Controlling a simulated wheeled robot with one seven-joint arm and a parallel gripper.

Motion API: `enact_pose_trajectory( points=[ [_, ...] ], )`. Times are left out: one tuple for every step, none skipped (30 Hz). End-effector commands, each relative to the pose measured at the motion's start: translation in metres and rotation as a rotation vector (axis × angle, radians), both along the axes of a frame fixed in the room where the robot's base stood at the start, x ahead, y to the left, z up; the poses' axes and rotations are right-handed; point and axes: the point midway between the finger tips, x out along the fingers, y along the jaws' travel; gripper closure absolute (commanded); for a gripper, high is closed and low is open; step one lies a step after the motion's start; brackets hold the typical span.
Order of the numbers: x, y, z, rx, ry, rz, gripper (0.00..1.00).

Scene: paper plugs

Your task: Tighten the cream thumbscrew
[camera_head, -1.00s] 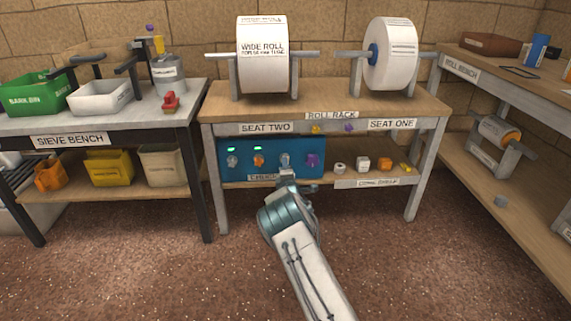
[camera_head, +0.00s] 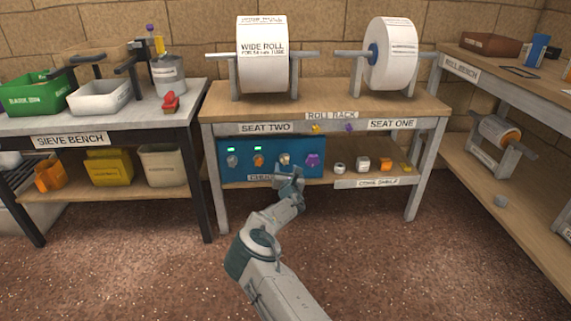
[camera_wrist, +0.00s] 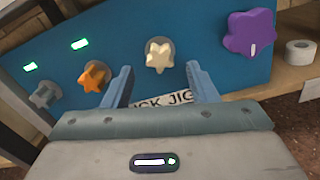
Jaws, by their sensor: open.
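The cream thumbscrew (camera_wrist: 159,54) is a star-shaped knob on the blue check jig panel (camera_wrist: 205,30). In the head view the thumbscrew (camera_head: 284,158) sits third from the left on the panel (camera_head: 240,171). My gripper (camera_wrist: 158,74) is open and empty. Its two fingers point at the panel, left and right of the thumbscrew and a little below it in the wrist view. I cannot tell how far the fingertips are from the panel. In the head view my gripper (camera_head: 290,174) is just below the thumbscrew.
An orange star knob (camera_wrist: 94,76) and a grey knob (camera_wrist: 44,95) are to the left, each with a green light above. A larger purple knob (camera_wrist: 250,35) is to the right. A white ring (camera_wrist: 300,52) lies on the shelf beyond it.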

Motion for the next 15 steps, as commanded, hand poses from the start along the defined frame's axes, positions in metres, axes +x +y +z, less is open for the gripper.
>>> enact_pose_trajectory(
  points=[
    [0.0, 0.0, 0.0, 0.001, 0.0, 0.0, 0.47],
    [0.0, 0.0, 0.0, 0.001, 0.0, 0.0, 0.47],
    [0.0, 0.0, -0.001, 0.0, 0.0, 0.0, 0.47],
    [0.0, 0.0, -0.001, 0.0, 0.001, 0.0, 0.47],
    [0.0, 0.0, -0.001, 0.001, 0.0, 0.0, 0.47],
    [0.001, 0.0, -0.001, 0.002, 0.0, 0.0, 0.47],
    [0.002, 0.0, -0.001, 0.002, 0.0, 0.0, 0.47],
    [0.003, 0.0, -0.001, 0.003, -0.001, 0.0, 0.47],
    [0.005, 0.0, -0.001, 0.003, -0.001, 0.0, 0.47],
    [0.006, 0.0, 0.0, 0.003, -0.001, 0.001, 0.47],
    [0.008, 0.0, 0.0, 0.004, -0.001, 0.0, 0.47],
    [0.01, 0.0, 0.0, 0.004, 0.0, -0.001, 0.47],
    [0.012, 0.0, 0.0, 0.004, -0.001, 0.0, 0.47],
    [0.013, 0.0, 0.0, 0.004, -0.001, 0.0, 0.47],
    [0.015, 0.001, 0.0, 0.003, -0.001, 0.001, 0.47]
  ],
)
